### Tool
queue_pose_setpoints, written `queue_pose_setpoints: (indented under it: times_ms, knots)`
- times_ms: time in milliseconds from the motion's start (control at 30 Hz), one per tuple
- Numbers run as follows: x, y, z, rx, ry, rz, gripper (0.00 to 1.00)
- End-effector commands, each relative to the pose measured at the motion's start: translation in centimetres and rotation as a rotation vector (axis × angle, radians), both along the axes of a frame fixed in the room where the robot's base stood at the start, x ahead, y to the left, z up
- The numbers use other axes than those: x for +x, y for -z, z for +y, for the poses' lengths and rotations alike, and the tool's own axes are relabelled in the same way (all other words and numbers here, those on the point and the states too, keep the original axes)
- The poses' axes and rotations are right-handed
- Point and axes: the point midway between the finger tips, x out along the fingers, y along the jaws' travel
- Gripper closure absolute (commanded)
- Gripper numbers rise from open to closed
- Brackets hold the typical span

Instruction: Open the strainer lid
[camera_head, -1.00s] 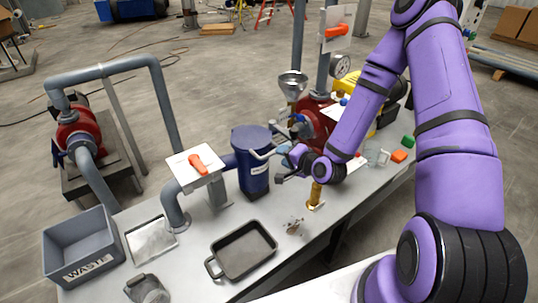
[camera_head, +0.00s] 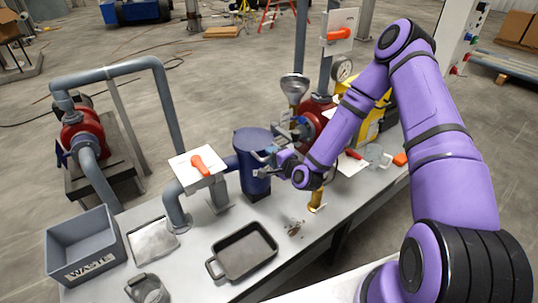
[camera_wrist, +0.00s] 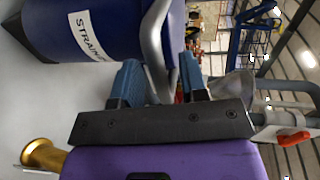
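The blue strainer (camera_head: 254,180) stands upright on the table with its lid (camera_head: 250,137) down on top. In the wrist view, the strainer's labelled body (camera_wrist: 60,45) lies at the upper left. A grey bar handle (camera_wrist: 154,45) sticks out from the lid side. My gripper (camera_head: 264,163) is at the strainer's right side, near the lid's rim. In the wrist view, my gripper (camera_wrist: 160,82) has its two blue fingers apart, with the handle running between them. The gap on both sides looks open; contact with the handle cannot be told.
A pipe with an orange-handled valve (camera_head: 201,165) stands left of the strainer. A metal funnel (camera_head: 294,88) and red pump (camera_head: 312,120) stand behind my gripper. A black tray (camera_head: 243,251) and grey waste bin (camera_head: 85,247) occupy the front. A brass piece (camera_wrist: 42,155) stands nearby.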

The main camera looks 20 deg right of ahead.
Motion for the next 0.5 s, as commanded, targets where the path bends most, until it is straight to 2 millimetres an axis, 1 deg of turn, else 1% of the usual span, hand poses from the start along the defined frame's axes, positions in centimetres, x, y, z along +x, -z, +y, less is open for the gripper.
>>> queue_pose_setpoints:
  times_ms: [100,200,500]
  knots:
    - [1.2,0.3,0.4,0.001,-0.001,-0.001,0.6]
    - [1.8,0.4,0.6,0.0,0.0,0.0,0.6]
    - [2.0,0.5,0.7,0.0,0.0,0.001,0.6]
